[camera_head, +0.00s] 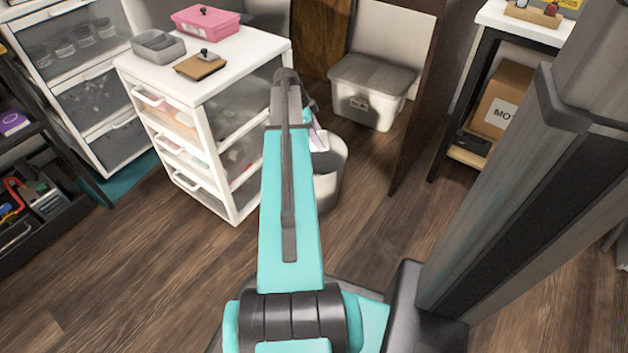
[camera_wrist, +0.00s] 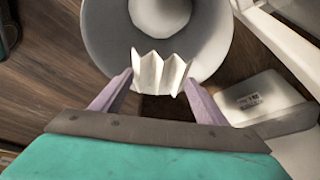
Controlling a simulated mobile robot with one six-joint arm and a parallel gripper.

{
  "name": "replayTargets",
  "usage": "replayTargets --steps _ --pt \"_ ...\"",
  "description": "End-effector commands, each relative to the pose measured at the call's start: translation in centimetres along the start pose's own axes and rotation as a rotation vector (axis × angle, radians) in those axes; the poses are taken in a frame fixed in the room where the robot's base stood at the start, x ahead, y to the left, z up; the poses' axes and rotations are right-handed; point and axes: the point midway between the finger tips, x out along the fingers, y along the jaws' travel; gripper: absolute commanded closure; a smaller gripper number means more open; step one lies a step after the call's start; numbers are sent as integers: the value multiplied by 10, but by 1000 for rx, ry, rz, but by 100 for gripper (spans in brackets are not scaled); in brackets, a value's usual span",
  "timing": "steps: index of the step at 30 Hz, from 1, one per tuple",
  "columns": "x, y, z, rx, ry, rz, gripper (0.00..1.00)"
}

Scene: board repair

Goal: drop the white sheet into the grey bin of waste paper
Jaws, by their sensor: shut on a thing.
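The white sheet (camera_wrist: 160,72) is folded in zigzag pleats. It sits between the two purple fingertips of my gripper (camera_wrist: 158,88), which is shut on it. The grey bin (camera_wrist: 105,38) is round and lies beyond the fingertips in the wrist view, with the sheet overlapping its near rim. A paler round area shows inside the bin, and its contents are not clear. In the head view the bin (camera_head: 330,185) stands on the floor, partly hidden by my arm. A bit of the gripper (camera_head: 318,138) shows over the bin's rim there, and the sheet is hard to make out.
A white drawer unit (camera_head: 236,70) stands close left of the bin, with a pink box (camera_head: 206,22) and a grey tray (camera_head: 158,46) on top. A lidded storage box (camera_head: 370,92) sits behind. The wooden floor (camera_head: 130,260) at front left is clear.

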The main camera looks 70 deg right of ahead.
Motion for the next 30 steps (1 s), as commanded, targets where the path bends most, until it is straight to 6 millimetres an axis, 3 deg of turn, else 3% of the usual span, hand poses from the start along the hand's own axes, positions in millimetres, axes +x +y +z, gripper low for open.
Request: replayTargets --steps 10,25,26,30 --pt "28 1 11 1 0 0 53" --pt "32 1 12 2 0 1 53" --pt "32 1 12 2 0 1 31" --pt "32 1 12 2 0 1 11"
